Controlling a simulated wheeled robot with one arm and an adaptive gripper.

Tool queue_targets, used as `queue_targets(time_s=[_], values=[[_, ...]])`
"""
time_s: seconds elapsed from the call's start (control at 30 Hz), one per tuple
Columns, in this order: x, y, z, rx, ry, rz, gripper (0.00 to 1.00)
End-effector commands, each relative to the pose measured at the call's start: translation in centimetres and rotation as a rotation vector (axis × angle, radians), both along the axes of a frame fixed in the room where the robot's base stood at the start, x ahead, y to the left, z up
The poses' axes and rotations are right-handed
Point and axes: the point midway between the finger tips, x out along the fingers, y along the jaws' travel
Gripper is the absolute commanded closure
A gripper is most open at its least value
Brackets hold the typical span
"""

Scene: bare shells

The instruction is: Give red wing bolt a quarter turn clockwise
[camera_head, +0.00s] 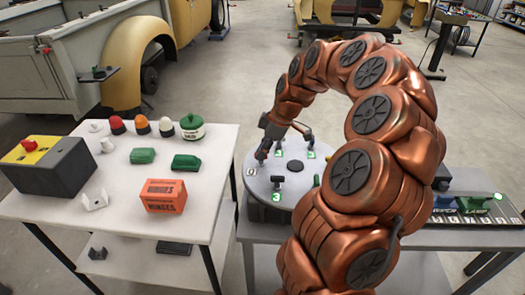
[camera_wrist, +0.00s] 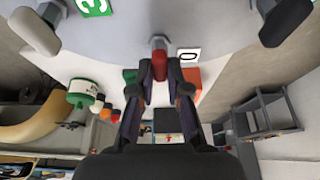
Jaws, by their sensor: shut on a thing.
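The red wing bolt (camera_wrist: 159,44) shows in the wrist view at the rim of the grey round plate (camera_wrist: 125,30), beside a white label with a 0 (camera_wrist: 188,54). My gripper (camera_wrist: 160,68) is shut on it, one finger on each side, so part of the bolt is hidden. Other dark wing bolts, such as the one by the 3 label (camera_head: 277,182), stand on the plate.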

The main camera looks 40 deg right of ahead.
Motion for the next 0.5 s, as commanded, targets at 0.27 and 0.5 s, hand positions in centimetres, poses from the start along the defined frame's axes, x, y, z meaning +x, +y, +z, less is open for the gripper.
queue_targets(time_s=[0.27,0.5], values=[[-0.11,0.04,-0.44,-0.002,-0.001,-0.098,1.00],[-0.11,0.07,-0.65,-0.003,-0.004,-0.291,1.00]])
